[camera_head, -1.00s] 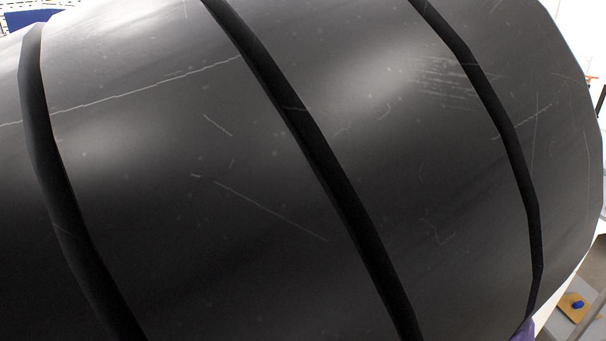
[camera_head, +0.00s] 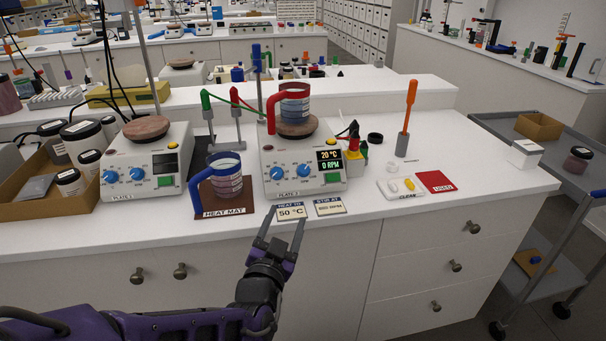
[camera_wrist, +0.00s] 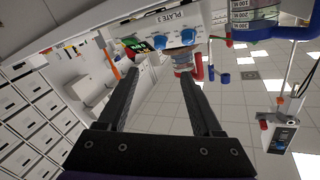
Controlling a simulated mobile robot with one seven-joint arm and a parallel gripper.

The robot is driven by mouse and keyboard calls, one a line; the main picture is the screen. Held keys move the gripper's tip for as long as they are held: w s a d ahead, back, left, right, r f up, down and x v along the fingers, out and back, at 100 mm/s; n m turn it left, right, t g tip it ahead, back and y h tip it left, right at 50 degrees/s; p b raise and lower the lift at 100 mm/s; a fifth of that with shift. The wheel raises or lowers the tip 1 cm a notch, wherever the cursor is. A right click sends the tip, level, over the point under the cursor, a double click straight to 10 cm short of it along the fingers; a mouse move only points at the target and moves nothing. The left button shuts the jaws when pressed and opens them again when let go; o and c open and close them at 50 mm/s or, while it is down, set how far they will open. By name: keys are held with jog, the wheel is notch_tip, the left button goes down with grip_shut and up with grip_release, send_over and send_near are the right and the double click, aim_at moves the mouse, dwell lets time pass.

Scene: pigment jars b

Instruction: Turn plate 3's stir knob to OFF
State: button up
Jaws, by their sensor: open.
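Plate 3 (camera_head: 305,165) is a white hot plate on the bench, its name readable in the wrist view (camera_wrist: 168,16). Its front has two blue knobs, a left knob (camera_head: 278,172) and a right knob (camera_head: 304,170); I cannot read which is stir or their settings. Its display (camera_head: 330,161) reads 20 °C and 0 RPM. A red-handled mug (camera_head: 294,105) of dark blue liquid stands on top. My gripper (camera_head: 288,217) is open and empty, in front of and below the knobs, apart from them. The wrist view shows both knobs (camera_wrist: 174,38) beyond the open fingers (camera_wrist: 164,80).
A blue-handled mug (camera_head: 226,180) stands on the heat mat (camera_head: 222,210) left of plate 3. Two cards (camera_head: 329,206) lie at the bench's front edge by my gripper. Another hot plate (camera_head: 148,170) stands further left.

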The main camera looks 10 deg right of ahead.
aim_at(303, 173)
jog(key=b+x, duration=0.3)
jog(key=x, duration=1.4)
grip_shut()
